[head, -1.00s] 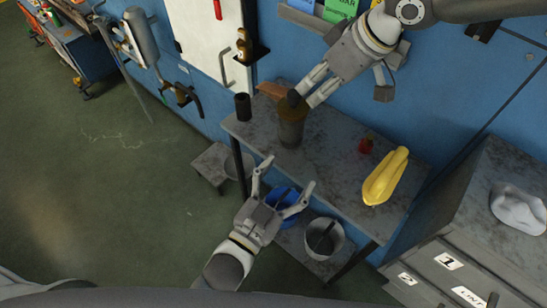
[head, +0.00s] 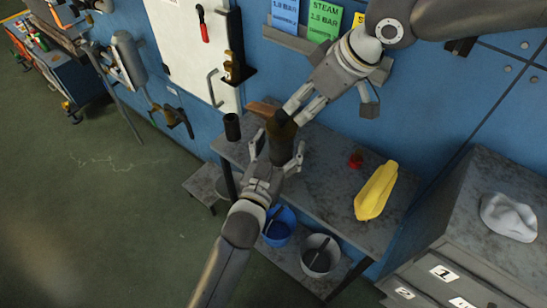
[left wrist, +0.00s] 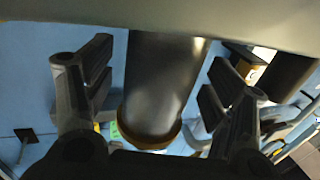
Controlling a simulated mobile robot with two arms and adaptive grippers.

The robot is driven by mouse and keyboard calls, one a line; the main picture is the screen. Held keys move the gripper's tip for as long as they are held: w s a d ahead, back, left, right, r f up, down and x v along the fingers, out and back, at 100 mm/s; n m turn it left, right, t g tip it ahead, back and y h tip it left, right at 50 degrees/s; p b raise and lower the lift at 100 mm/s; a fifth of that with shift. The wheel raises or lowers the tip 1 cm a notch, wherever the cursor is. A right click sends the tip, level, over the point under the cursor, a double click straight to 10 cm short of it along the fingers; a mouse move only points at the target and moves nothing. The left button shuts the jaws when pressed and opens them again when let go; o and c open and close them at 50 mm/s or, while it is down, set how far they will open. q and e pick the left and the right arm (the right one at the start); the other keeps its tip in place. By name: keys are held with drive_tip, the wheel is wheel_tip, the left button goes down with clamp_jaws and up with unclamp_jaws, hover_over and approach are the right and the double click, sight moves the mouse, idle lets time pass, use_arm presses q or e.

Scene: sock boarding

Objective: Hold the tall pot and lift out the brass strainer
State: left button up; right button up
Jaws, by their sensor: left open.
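The tall dark pot (head: 283,152) stands on the grey bench. It also shows in the left wrist view (left wrist: 160,85), where a brass-coloured rim (left wrist: 150,136) is visible at its end. My left gripper (head: 278,152) is open, with one finger on each side of the pot; gaps show between the fingers and the pot in the left wrist view. My right gripper (head: 290,115) is at the pot's top from above, its fingertips beside a dark knob-like part (head: 279,117). Whether it grips that part is unclear. The strainer's body is not distinguishable.
A black cylinder (head: 232,127) and a brown wooden piece (head: 263,108) are left of the pot. A red item (head: 356,158) and a yellow object (head: 377,190) lie to its right. Blue (head: 279,228) and grey (head: 320,256) buckets are below the bench.

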use_arm(q)
drive_tip(key=shift+w+d, duration=0.15)
drive_tip(key=shift+w, duration=0.35)
